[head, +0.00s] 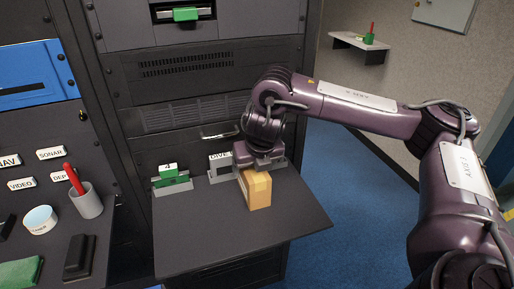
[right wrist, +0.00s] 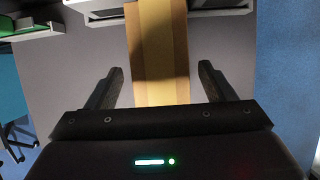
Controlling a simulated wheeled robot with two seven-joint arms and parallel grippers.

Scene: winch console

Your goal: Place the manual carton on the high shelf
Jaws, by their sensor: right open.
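The tan carton (head: 257,191) stands on the dark pull-out shelf (head: 200,240) of the console, near its back right. My right gripper (head: 256,166) is over the carton's far end, pointing down. In the right wrist view the carton (right wrist: 157,35) lies between the two spread fingers of my right gripper (right wrist: 161,68), with a gap on each side. The gripper is open and not closed on it. A small shelf (head: 358,46) is fixed high on the wall at the back right. My left gripper is not in view.
A grey holder (head: 221,174) with a labelled card is beside the carton, and a green item (head: 171,181) stands left of it. A grey cup (head: 87,203) with a red pen and a white tub (head: 40,220) are at left. A red and green item (head: 370,36) occupies the wall shelf's right end.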

